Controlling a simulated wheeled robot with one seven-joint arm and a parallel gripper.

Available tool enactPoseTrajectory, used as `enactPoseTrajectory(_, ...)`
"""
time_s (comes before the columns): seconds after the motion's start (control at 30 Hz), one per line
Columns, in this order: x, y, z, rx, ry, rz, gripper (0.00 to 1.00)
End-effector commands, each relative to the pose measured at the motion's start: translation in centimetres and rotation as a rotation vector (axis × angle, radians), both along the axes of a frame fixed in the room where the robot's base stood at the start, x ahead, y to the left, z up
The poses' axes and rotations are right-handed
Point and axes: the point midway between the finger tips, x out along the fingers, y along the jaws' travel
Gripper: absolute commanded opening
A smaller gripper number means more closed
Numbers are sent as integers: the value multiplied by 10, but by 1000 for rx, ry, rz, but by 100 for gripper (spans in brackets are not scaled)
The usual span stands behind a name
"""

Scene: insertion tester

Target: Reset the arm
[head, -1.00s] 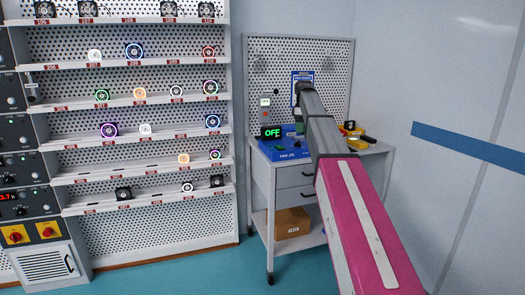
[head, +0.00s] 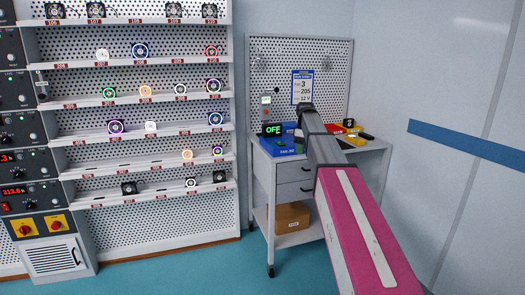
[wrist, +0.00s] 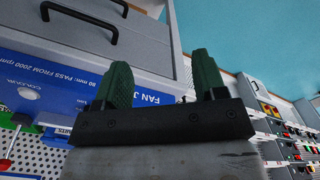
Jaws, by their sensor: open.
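My arm (head: 355,215), with a pink link and a grey forearm, reaches from the lower right toward the workbench. My gripper (wrist: 163,82) shows in the wrist view with two green fingers apart and nothing between them. In the head view my arm mostly hides it. The blue fan jig (head: 278,148) sits on the bench top; its blue face with white lettering (wrist: 50,85) is behind the fingers in the wrist view. I cannot tell whether the fingers touch it.
The bench (head: 259,185) has drawers and a perforated back panel (head: 335,75) with a blue-and-white card (head: 302,86). A lit green display (head: 272,129) stands by the jig. Yellow and red items lie at the right. A shelf rack (head: 190,125) with several fans stands left. The floor between is clear.

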Motion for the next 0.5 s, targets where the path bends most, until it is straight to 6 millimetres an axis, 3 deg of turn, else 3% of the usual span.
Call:
enactPoseTrajectory(0.17, -37, 0, -59, 0, 4, -107, 65)
enactPoseTrajectory(0.5, -139, 0, -194, 0, 3, -417, 65)
